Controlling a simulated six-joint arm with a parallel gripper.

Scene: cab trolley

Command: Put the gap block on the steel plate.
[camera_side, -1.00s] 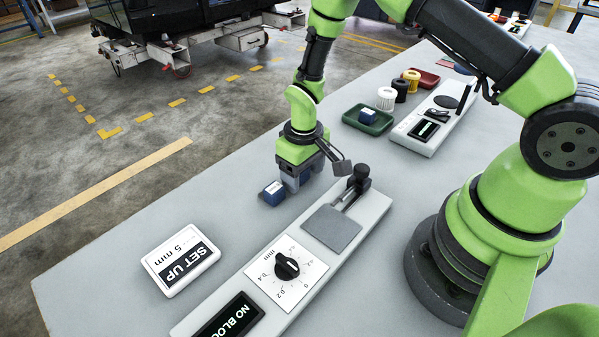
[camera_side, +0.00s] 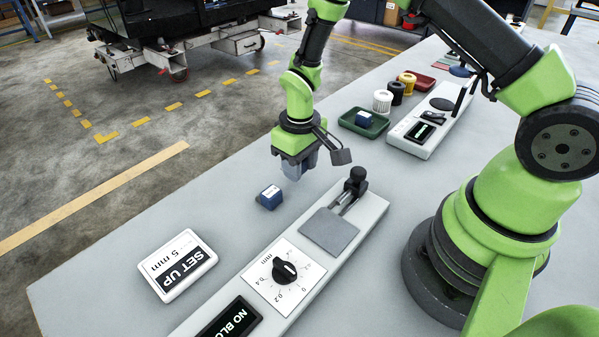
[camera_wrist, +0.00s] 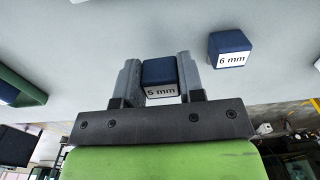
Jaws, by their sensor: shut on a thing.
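My gripper (camera_side: 299,172) is shut on a small dark blue block (camera_wrist: 160,78), which sits between the fingers in the wrist view. In the side view the fingers mostly hide this block, and the gripper is above the table. A second blue block (camera_side: 269,197) stands on the table to the lower left of the gripper; in the wrist view it (camera_wrist: 230,49) is labelled "6 mm". The bare grey steel plate (camera_side: 329,231) lies on the long pale device, to the gripper's lower right.
The device has a black dial (camera_side: 284,272) and a dark post (camera_side: 355,181) behind the plate. A sign (camera_side: 178,265) reads "SET UP 5 mm". A green tray (camera_side: 347,123) holds another blue block (camera_side: 364,118). A second pale device (camera_side: 416,142) stands beside it.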

